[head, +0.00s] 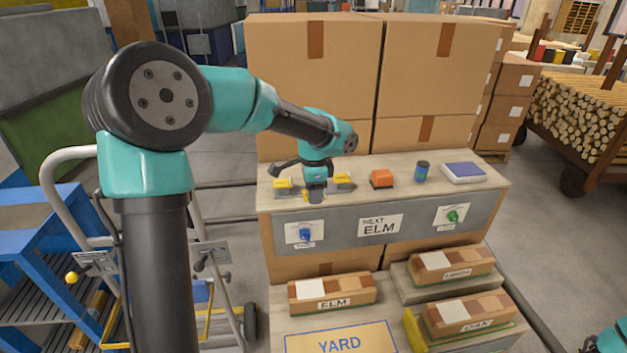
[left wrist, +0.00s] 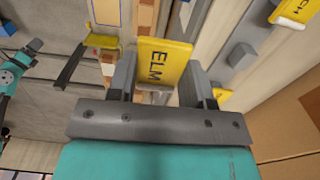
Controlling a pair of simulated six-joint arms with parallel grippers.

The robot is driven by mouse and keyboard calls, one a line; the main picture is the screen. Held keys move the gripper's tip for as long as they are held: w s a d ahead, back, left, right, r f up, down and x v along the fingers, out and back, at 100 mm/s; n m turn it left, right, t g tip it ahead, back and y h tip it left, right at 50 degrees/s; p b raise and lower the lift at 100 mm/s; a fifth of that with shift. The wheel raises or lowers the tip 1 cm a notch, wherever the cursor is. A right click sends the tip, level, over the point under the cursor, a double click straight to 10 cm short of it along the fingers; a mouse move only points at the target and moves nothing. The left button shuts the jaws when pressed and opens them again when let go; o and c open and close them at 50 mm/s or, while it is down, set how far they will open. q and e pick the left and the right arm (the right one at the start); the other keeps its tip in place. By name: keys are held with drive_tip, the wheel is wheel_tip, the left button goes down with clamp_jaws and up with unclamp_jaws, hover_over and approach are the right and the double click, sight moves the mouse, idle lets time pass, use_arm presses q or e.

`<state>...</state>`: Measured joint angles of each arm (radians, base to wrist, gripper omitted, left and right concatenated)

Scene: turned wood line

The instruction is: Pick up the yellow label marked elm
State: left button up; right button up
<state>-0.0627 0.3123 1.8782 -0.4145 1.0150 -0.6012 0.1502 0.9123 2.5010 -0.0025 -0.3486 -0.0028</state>
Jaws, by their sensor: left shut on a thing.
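The yellow label marked ELM (left wrist: 164,62) is between the two fingers of my left gripper (left wrist: 160,82) in the left wrist view. The fingers are shut on it, and its lettering faces the wrist camera. In the head view my left gripper (head: 313,194) points down over the front left part of the wooden bench top (head: 405,184). Only a little of the held label shows there. Other yellow labels stand on either side, one to the left (head: 283,184) and one to the right (head: 344,180).
A sign reads NEXT ELM (head: 380,225). Below are labelled wood crates, one marked ELM (head: 332,292). Stacked cartons (head: 310,75) rise behind the bench.

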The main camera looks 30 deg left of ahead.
use_arm(q)
drive_tip(key=shift+s+d+r, duration=0.1)
drive_tip(key=shift+s+d, duration=0.4)
drive_tip(key=shift+s, duration=0.35)
idle(1.0)
